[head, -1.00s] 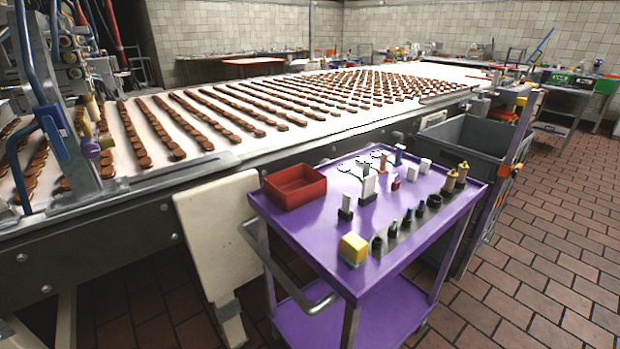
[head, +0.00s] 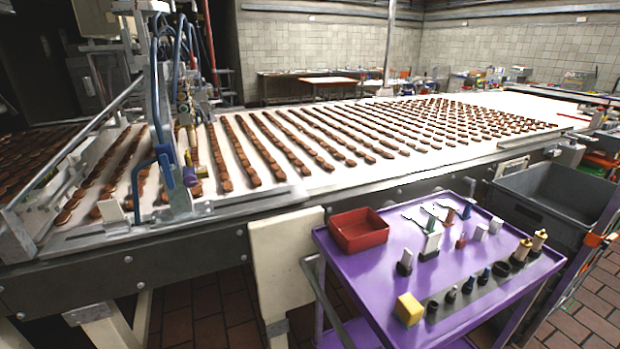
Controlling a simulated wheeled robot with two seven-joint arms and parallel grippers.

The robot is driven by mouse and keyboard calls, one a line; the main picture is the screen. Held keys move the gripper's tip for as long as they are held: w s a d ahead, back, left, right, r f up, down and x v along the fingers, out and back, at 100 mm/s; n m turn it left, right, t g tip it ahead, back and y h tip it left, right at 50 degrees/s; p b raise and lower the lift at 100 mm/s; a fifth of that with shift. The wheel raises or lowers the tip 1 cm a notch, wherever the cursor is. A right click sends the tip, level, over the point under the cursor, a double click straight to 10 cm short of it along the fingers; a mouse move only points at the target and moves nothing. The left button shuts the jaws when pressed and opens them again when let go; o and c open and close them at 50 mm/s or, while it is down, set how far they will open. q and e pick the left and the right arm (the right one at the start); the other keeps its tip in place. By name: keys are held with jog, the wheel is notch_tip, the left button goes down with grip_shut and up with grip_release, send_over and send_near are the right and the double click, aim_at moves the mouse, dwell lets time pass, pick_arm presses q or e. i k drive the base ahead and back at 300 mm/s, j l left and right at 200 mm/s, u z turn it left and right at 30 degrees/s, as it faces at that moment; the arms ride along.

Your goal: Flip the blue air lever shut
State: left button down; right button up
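A bent blue bar (head: 137,185), which looks like the blue air lever, is on the metal depositing frame (head: 180,205) over the left part of the conveyor. Its long arm hangs down and its upper end bends across to the frame. I cannot tell from this view whether it stands open or shut. A small purple knob (head: 190,177) sits just right of it. Neither of my grippers is in view.
The conveyor (head: 345,180) carries rows of brown biscuits. A purple cart (head: 400,265) with a red tray (head: 358,230), a yellow block (head: 408,309) and small parts stands in front at right. A grey bin (head: 555,195) is beyond it. A cream panel (head: 285,260) stands beside the cart.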

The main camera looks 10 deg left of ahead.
aim_at(164, 158)
jog(key=u, duration=1.35)
